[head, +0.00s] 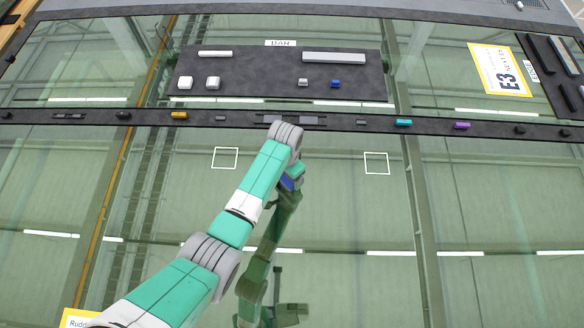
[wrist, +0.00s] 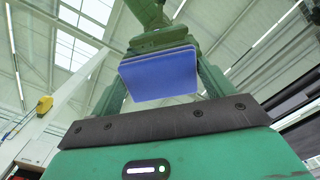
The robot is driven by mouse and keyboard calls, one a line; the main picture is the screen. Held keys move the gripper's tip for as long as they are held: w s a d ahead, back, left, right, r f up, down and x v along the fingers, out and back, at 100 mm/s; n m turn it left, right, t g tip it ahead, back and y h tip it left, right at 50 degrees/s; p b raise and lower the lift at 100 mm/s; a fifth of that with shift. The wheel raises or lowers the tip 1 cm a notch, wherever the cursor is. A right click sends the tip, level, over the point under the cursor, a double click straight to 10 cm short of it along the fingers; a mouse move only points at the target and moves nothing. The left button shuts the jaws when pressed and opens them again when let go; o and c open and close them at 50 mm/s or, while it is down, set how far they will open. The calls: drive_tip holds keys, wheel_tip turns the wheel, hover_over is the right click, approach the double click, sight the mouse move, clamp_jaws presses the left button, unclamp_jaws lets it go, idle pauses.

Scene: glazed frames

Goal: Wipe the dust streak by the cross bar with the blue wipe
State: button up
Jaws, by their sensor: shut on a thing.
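My gripper (head: 292,175) hangs down from my arm at the middle of the head view, just on the near side of the dark cross bar (head: 340,122). It is shut on the blue wipe (head: 287,184), which shows as a small blue patch at its tip, close to the glass (head: 330,215). In the wrist view the blue wipe (wrist: 160,75) is a flat pad ahead of the palm, with a mirrored arm beyond it. I cannot tell whether it touches the glass. I cannot make out the dust streak; my arm hides part of the pane.
Small teal (head: 403,123), purple (head: 462,125) and orange (head: 179,115) pieces sit along the cross bar. A dark mat (head: 255,75) with white, grey and blue pieces lies beyond it. White square outlines mark the pane left (head: 225,148) and right (head: 376,153). Reflections cover the glass.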

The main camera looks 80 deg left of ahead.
wheel_tip(320, 180, up, 3)
drive_tip(key=shift+w+f+p, duration=0.1)
drive_tip(key=shift+f+p, duration=0.1)
drive_tip(key=shift+p, duration=0.15)
wheel_tip(320, 180, up, 6)
drive_tip(key=p, duration=0.5)
drive_tip(key=shift+f, duration=0.25)
